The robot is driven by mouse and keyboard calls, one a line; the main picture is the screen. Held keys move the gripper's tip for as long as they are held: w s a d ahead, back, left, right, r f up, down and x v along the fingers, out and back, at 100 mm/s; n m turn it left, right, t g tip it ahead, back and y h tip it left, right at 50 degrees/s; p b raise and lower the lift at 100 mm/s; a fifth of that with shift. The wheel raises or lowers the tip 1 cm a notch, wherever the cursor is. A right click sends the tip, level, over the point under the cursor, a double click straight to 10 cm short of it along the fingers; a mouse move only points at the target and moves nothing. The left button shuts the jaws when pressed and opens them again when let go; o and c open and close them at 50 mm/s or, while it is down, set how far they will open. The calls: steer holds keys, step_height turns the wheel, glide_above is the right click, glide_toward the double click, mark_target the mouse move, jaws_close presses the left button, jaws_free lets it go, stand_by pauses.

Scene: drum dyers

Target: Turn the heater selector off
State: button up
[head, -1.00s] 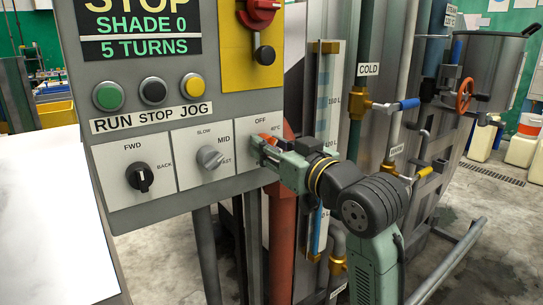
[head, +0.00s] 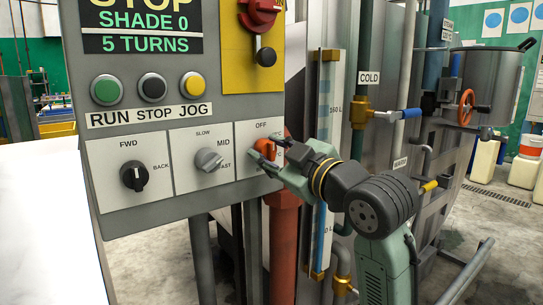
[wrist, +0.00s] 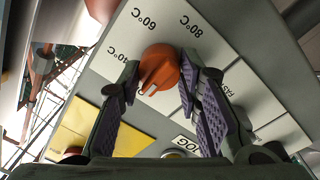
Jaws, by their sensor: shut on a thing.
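The heater selector is an orange knob (head: 264,148) on a white plate (head: 246,134) at the panel's lower right, with OFF printed above it. In the wrist view the knob (wrist: 160,66) sits between my two purple-padded fingers. My gripper (head: 271,151) reaches it from the right and is shut on it, one finger on each side. The wrist view shows 40, 60 and 80 °C labels upside down around the knob. The fingers hide part of the plate, and I cannot tell exactly which mark the knob points to.
Left of it are the speed knob (head: 209,160) and the FWD/BACK knob (head: 134,177). Green, black and yellow buttons (head: 192,84) are above. A red pipe (head: 283,240) and sight gauge (head: 327,140) stand close beside my arm.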

stand_by(0.4)
steer(key=o, duration=1.1)
steer(key=shift+o, duration=0.2)
steer(key=v, duration=1.2)
steer(key=shift+s+f, duration=0.1)
steer(key=shift+s, duration=0.05)
